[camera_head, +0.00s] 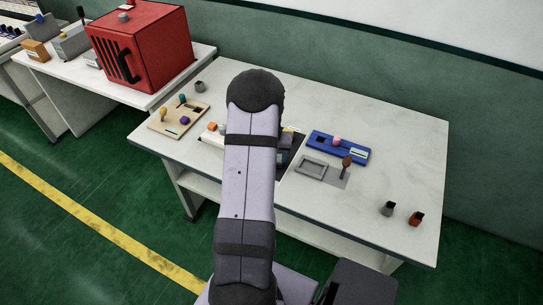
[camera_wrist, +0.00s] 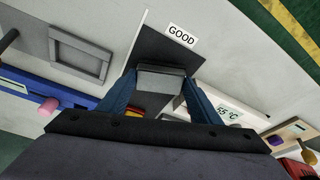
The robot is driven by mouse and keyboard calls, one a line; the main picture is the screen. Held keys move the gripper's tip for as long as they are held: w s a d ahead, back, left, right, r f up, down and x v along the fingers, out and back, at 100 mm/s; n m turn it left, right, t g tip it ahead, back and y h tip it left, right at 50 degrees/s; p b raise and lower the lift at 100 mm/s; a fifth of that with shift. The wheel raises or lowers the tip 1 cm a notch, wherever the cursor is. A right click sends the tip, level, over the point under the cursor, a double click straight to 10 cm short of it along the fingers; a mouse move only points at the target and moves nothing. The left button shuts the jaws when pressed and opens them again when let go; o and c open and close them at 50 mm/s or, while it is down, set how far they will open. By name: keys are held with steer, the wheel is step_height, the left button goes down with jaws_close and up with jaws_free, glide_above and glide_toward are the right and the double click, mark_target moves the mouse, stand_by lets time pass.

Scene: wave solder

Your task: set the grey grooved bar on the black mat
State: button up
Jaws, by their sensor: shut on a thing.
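The grey grooved bar (camera_wrist: 160,79) is between the two blue fingers of my gripper (camera_wrist: 160,75) in the wrist view. My gripper is shut on it.
A grey tray (camera_head: 311,167) and a blue fixture (camera_head: 338,147) stand right of the mat. A white device with a temperature display (camera_wrist: 228,112) is close on the other side. A wooden board (camera_head: 178,117) is at left. The table's right part is mostly clear.

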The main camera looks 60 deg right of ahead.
steer(key=shift+f, duration=0.35)
steer(key=o, duration=1.3)
steer(key=shift+o, duration=0.2)
steer(key=b+v, duration=0.2)
steer(key=v, duration=0.5)
steer(key=shift+r, duration=0.15)
